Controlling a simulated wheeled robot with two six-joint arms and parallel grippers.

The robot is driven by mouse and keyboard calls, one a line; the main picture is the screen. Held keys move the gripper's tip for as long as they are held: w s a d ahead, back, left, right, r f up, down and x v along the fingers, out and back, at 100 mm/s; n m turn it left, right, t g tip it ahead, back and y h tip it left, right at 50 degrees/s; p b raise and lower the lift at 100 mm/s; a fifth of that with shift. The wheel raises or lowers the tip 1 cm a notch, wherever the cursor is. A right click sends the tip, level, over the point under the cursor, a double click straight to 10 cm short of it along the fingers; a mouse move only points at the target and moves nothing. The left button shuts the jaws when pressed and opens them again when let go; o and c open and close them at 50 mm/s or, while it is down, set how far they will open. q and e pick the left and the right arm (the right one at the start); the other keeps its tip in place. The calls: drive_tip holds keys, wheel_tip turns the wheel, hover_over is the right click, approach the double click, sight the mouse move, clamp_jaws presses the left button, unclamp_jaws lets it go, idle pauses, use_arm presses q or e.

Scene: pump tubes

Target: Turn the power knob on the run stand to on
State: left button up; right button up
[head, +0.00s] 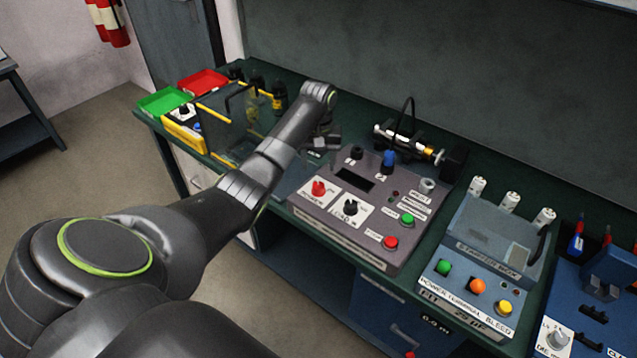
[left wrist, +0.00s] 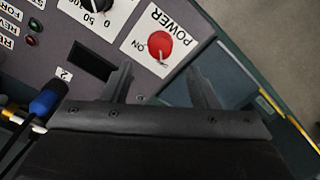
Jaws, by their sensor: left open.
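The run stand (head: 371,202) is a grey box with a sloped panel on the green bench in the head view. Its red power knob (head: 319,188) sits on a white POWER plate at the panel's left. In the left wrist view the red knob (left wrist: 159,45) is near the top centre, with ON printed beside it. My left gripper (head: 322,146) is above the stand's back left part in the head view. In the left wrist view its two fingers (left wrist: 160,80) are open and empty, apart from the knob, which lies beyond the fingertips. My right gripper is not in view.
A black knob (head: 351,207), green button (head: 407,219) and red button (head: 390,242) share the panel. A blue plug (head: 388,157) stands at its back, near a pump assembly (head: 411,142). A blue-grey box (head: 477,272) stands to the right; trays (head: 203,82) stand back left.

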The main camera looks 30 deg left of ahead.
sight(319, 185)
use_arm(q)
wheel_tip(319, 185, down, 8)
drive_tip(key=shift+r, duration=0.1)
idle(0.4)
drive_tip(key=c, duration=1)
